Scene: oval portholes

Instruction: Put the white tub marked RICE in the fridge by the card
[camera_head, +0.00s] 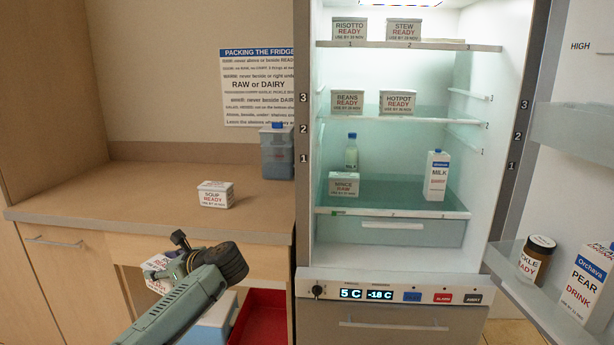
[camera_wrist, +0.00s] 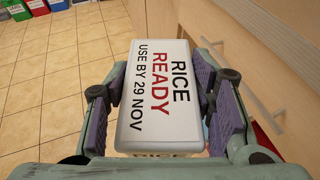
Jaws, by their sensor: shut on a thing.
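My gripper (camera_wrist: 164,107) is shut on the white tub marked RICE READY, USE BY 29 NOV (camera_wrist: 152,90); its lid faces the wrist camera. In the head view the tub (camera_head: 158,272) is partly hidden by my gripper (camera_head: 178,262), low in front of the counter. The fridge (camera_head: 400,200) stands open to the right. Its top shelf (camera_head: 455,46) holds tubs marked RISOTTO READY and STEW READY. The middle shelf (camera_head: 440,121) holds BEANS READY and HOTPOT READY. The lower shelf (camera_head: 400,213) holds a bottle, a MINCE RAW tub (camera_head: 344,184) and a milk carton (camera_head: 437,176). The card (camera_head: 259,87) hangs on the wall.
A SOUP READY tub (camera_head: 215,194) and a blue-lidded container (camera_head: 277,152) stand on the counter (camera_head: 130,190). The open fridge door (camera_head: 560,170) carries a jar (camera_head: 537,256) and a pear drink carton (camera_head: 590,283). A red bin (camera_head: 262,318) sits below the counter.

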